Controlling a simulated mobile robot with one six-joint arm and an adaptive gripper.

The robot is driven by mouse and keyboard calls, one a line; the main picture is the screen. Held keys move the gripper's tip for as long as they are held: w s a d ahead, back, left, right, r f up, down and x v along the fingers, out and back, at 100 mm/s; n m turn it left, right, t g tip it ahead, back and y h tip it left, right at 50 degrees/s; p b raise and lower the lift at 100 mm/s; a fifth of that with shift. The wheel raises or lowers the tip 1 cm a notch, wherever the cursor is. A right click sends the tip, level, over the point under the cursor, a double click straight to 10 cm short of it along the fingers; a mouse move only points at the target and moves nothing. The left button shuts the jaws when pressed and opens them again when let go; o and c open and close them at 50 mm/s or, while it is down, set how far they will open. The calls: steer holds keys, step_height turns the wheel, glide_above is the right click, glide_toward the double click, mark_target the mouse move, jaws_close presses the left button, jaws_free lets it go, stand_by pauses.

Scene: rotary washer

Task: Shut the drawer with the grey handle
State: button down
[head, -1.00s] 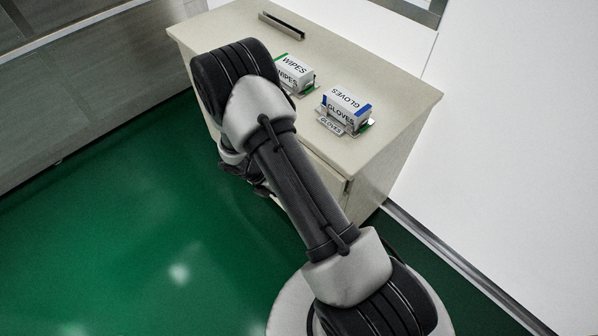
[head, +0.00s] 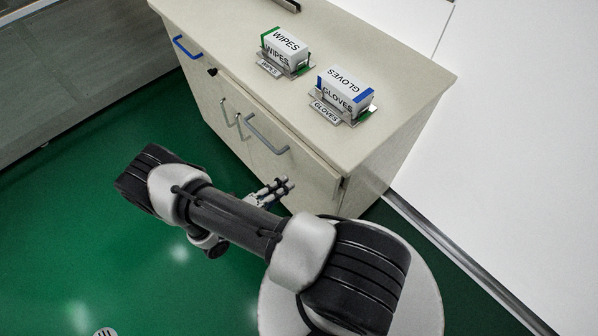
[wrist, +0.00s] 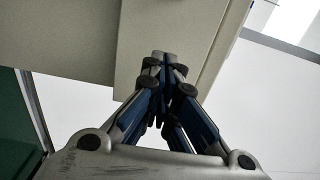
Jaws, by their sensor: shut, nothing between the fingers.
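The grey handle (head: 268,135) is a bar on the right part of the cream cabinet's front in the head view. The drawer front (head: 305,178) bearing it stands slightly proud of the cabinet side, with a narrow gap at its right edge. How far it is out is hard to tell. My gripper (head: 284,184) is shut and empty, low in front of this drawer front and below the handle. In the wrist view my gripper (wrist: 168,62) points at a cream panel (wrist: 170,30); contact cannot be told. The handle is not visible there.
A blue handle (head: 187,47) is at the cabinet's upper left, and two slimmer metal handles (head: 229,112) lie left of the grey one. Wipes (head: 285,48) and gloves (head: 345,90) boxes stand on the cabinet top. Green floor (head: 80,190) is clear at left.

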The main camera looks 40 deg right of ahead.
mark_target(307, 167)
steer(key=d, duration=0.6)
steer(key=shift+w+d+b, duration=0.1)
steer(key=shift+d+b, duration=0.2)
steer(key=shift+b, duration=0.1)
